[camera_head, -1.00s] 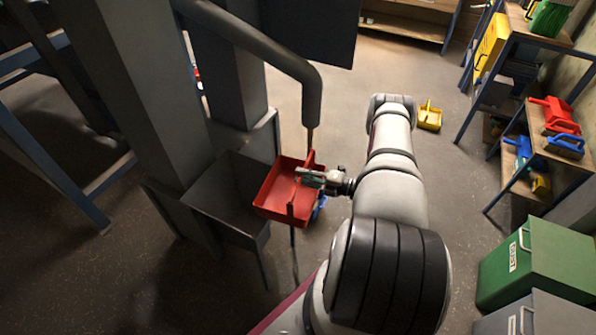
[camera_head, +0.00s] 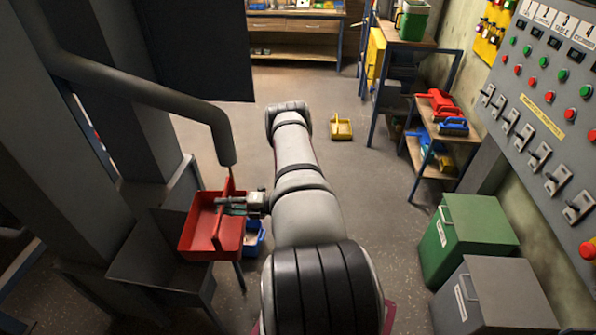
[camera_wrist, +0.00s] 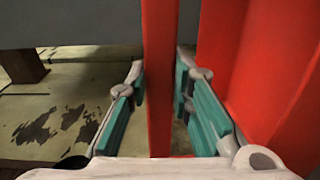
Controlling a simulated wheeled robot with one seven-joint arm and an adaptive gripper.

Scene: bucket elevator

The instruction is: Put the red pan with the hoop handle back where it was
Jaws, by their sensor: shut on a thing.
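The red pan (camera_head: 203,225) with its upright hoop handle is under the end of a grey pipe, at the lower left of the head view. My gripper (camera_head: 235,205) reaches in from the right and is shut on the handle. In the wrist view the red handle bar (camera_wrist: 159,80) stands between the teal finger pads of my gripper (camera_wrist: 165,108), with a red pan wall (camera_wrist: 262,70) to the right. The pan's inside looks empty. Whether its underside touches anything is hidden.
A grey trough (camera_head: 150,262) is close left of the pan, and the grey pipe (camera_head: 190,108) hangs just above. A blue container (camera_head: 254,240) sits behind and below the pan. A yellow scoop (camera_head: 341,128) lies on open floor. Shelves (camera_head: 440,138), green bin (camera_head: 480,235) and grey bin (camera_head: 500,295) stand right.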

